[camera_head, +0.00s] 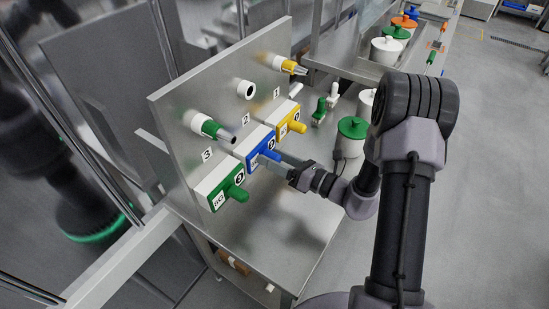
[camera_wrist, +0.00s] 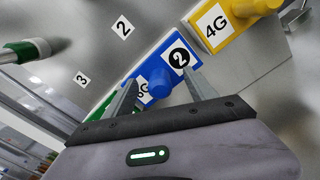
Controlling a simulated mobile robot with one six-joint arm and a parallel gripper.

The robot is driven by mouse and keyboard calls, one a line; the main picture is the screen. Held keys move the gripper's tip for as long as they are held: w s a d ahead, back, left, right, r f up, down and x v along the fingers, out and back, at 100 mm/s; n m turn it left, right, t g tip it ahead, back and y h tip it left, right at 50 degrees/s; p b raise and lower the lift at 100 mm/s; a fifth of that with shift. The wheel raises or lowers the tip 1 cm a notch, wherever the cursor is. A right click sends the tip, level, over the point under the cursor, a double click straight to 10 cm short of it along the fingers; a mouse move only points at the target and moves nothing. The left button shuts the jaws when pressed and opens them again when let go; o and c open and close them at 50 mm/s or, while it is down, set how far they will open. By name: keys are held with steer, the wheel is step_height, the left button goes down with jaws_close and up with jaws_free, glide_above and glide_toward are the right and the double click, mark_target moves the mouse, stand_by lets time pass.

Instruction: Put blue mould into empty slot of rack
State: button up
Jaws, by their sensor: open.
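The blue mould (camera_head: 259,147) sits in a row against the upright metal panel of the rack (camera_head: 172,120), between a green mould (camera_head: 221,187) and a yellow mould (camera_head: 290,128). It has a round blue knob and a white tag with "2". My gripper (camera_head: 281,158) is at the blue mould's knob. In the wrist view my open fingers (camera_wrist: 162,78) stand on either side of the blue knob (camera_wrist: 158,82). I cannot tell whether they touch it. The far faces of the mould are hidden.
Above the row are a yellow-tipped nozzle (camera_head: 290,66), an empty white ring (camera_head: 246,90) and a green-banded nozzle (camera_head: 212,127). A green-lidded white pot (camera_head: 352,134) and small green and white parts stand at the right. The metal shelf (camera_head: 276,225) in front is clear.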

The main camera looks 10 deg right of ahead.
stand_by(0.5)
steer(key=shift+v, duration=3.5)
steer(key=p+v, duration=0.3)
steer(key=v, duration=1.4)
steer(key=s+a+r+n+g+h, duration=0.1)
steer(key=s+a+r+n+g, duration=0.1)
steer(key=a+r+n+g, duration=0.35)
steer(key=s+a+r+n+g+h, duration=0.1)
steer(key=s+a+r+n+g, duration=0.15)
steer(key=a+n+g, duration=0.5)
steer(key=s+a+r+n+t+h, duration=0.2)
steer(key=r+n+t+h, duration=0.1)
steer(key=n, duration=0.4)
steer(key=s+a+r+n+t+h+b, duration=0.1)
steer(key=s+a+r+n+t+h, duration=0.1)
steer(key=r+n+h, duration=0.3)
step_height(320, 180, up, 2)
steer(key=a+n+t, duration=0.1)
steer(key=n, duration=0.2)
steer(key=shift+s+r+n+h, duration=0.2)
steer(key=shift+s+n+h, duration=0.1)
steer(key=shift+h, duration=0.1)
